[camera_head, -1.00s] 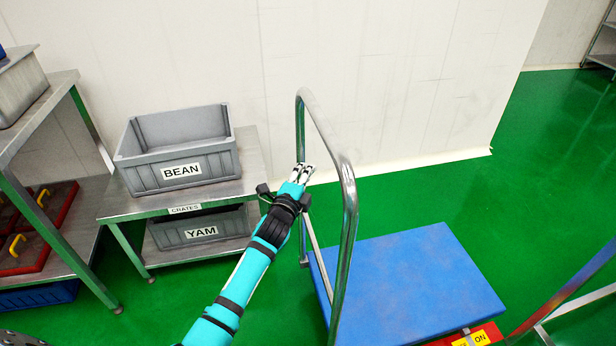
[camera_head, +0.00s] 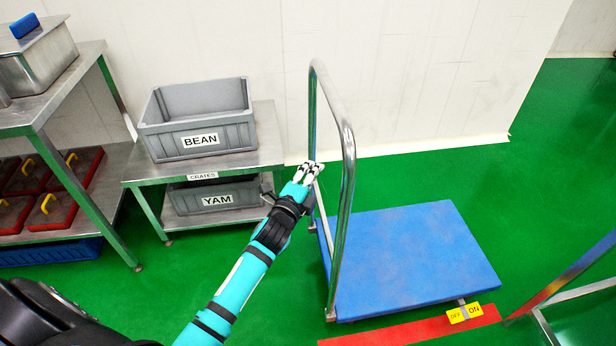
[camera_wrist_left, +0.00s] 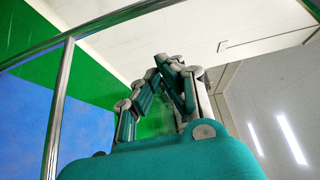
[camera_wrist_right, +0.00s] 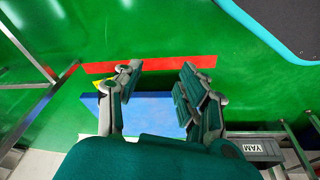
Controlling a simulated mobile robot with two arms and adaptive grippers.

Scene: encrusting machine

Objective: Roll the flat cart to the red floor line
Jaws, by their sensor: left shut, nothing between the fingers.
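The flat cart has a blue deck (camera_head: 410,260) and a tall steel push handle (camera_head: 347,190) at its left end. The red floor line (camera_head: 400,333) lies along the deck's near edge, with a thin strip of green floor between. My left gripper (camera_head: 313,168) is shut and empty, within the handle's outline; I cannot tell if it touches. The left wrist view shows the handle (camera_wrist_left: 57,110) left of the shut fingers (camera_wrist_left: 165,75). In the right wrist view my right gripper (camera_wrist_right: 155,85) is open and empty, with the red line (camera_wrist_right: 150,64) and blue deck (camera_wrist_right: 150,112) beyond it.
A steel stand with the grey BEAN crate (camera_head: 195,120) above the YAM crate (camera_head: 215,195) stands left of the cart. A steel table (camera_head: 60,90) is farther left. A yellow OFF/ON label (camera_head: 465,313) sits by the line. A metal frame (camera_head: 575,275) stands at right.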

